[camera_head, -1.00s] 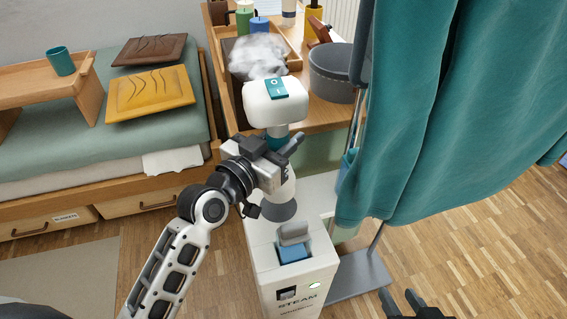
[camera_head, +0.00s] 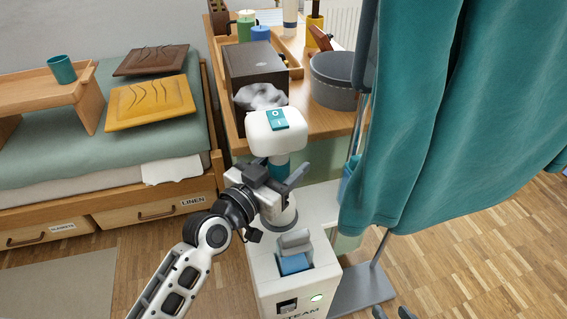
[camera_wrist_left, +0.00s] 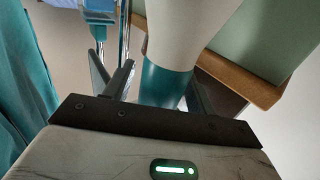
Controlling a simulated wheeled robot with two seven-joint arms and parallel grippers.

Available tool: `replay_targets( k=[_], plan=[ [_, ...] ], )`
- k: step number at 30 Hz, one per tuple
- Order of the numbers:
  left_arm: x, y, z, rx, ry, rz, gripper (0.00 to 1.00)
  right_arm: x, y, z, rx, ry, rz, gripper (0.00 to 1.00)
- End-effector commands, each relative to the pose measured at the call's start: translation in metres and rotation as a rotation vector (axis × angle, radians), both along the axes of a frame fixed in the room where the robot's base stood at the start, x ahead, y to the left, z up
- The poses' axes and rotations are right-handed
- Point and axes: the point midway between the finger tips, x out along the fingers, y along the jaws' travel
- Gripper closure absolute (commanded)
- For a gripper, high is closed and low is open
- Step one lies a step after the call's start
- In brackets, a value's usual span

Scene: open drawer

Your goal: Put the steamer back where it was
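The steamer has a white head (camera_head: 275,131) with a teal switch panel and a teal neck (camera_head: 279,168). It stands upright, its lower white part (camera_head: 284,211) meeting a grey ring (camera_head: 281,221) on top of the white steam unit (camera_head: 277,271). Whether it is fully seated is hard to see. My left gripper (camera_head: 287,178) is around the neck; in the left wrist view the teal neck (camera_wrist_left: 163,85) is between the fingers, with a gap beside the left finger, so it looks open. My right gripper (camera_head: 393,312) shows only as dark tips at the bottom edge; its opening is unclear.
A teal curtain-like garment (camera_head: 455,110) hangs on a metal stand close at the right. A dark box (camera_head: 255,66) and a grey pot (camera_head: 335,80) stand on the wooden table behind. A bed with drawers (camera_head: 165,209) is at the left.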

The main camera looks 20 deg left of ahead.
Motion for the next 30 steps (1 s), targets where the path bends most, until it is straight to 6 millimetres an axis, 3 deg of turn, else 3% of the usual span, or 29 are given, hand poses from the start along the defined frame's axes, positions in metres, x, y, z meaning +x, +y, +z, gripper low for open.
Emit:
replay_targets(
  k=[11, 24, 30],
  plan=[
    [-0.008, 0.003, 0.002, 0.002, 0.002, 0.0, 0.45, 0.0, 0.0, 0.004, 0.0, -0.008, -0.001, 0.64],
    [-0.091, 0.032, 0.001, 0.004, 0.004, -0.004, 0.45, 0.001, -0.001, 0.007, 0.001, -0.018, -0.005, 0.64],
    [-0.11, 0.039, 0.002, 0.0, 0.001, -0.001, 0.45, 0.0, -0.001, 0.005, 0.0, -0.012, -0.005, 0.64]
  ],
)
